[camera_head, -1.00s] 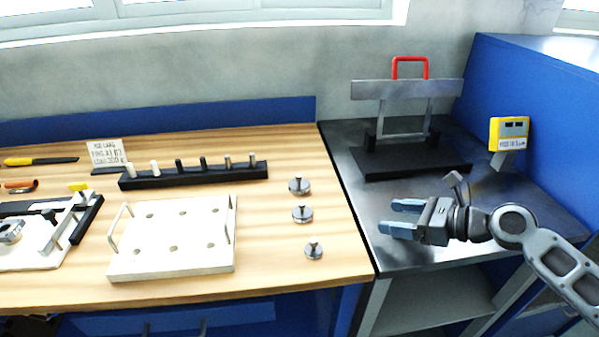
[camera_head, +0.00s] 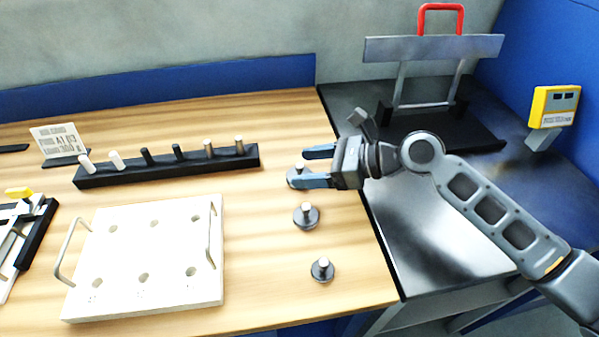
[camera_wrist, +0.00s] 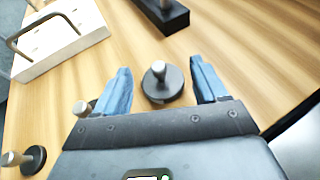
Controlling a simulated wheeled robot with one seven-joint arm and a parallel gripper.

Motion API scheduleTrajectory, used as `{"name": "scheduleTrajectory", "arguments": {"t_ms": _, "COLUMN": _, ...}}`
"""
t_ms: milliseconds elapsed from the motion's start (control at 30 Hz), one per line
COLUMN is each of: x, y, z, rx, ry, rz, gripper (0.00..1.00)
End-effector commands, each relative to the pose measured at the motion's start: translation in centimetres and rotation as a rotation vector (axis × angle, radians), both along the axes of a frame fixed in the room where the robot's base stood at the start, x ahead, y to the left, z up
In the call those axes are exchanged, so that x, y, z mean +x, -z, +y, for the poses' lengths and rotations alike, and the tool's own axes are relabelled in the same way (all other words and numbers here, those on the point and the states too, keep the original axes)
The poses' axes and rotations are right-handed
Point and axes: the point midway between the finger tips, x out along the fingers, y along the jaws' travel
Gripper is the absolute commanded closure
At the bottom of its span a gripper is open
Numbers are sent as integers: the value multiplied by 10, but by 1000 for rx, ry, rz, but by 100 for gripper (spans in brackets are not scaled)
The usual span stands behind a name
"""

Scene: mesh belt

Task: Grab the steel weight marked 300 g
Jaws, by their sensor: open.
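Three round steel weights with upright knobs stand in a row on the wooden table: the rear one (camera_head: 299,169), the middle one (camera_head: 306,215) and the front one (camera_head: 322,269). No mark is readable on any of them, so I cannot tell which is 300 g. My gripper (camera_head: 300,166) is open at the rear weight, which its fingers partly hide. In the wrist view, that weight (camera_wrist: 160,84) shows between the two spread fingers, with a gap on each side. The other two weights (camera_wrist: 82,108) (camera_wrist: 20,158) lie to the left there, one partly hidden by the gripper body.
A black rack (camera_head: 165,172) with several pegs lies left of the rear weight. A pale block with holes and handles (camera_head: 150,255) lies left of the weights. A card (camera_head: 60,142) stands at the back left. A dark metal bench with a red-handled frame (camera_head: 440,47) is at right.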

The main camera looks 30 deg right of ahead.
Motion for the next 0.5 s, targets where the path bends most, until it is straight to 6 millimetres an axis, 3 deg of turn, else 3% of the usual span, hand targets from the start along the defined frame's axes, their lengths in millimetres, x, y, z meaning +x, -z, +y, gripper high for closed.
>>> {"name": "scheduleTrajectory", "arguments": {"t_ms": 233, "x": 20, "y": 13, "z": 22, "rx": -1, "ry": -3, "rz": 1, "gripper": 28}}
{"name": "scheduleTrajectory", "arguments": {"t_ms": 500, "x": 28, "y": 19, "z": 30, "rx": 0, "ry": 0, "rz": 0, "gripper": 28}}
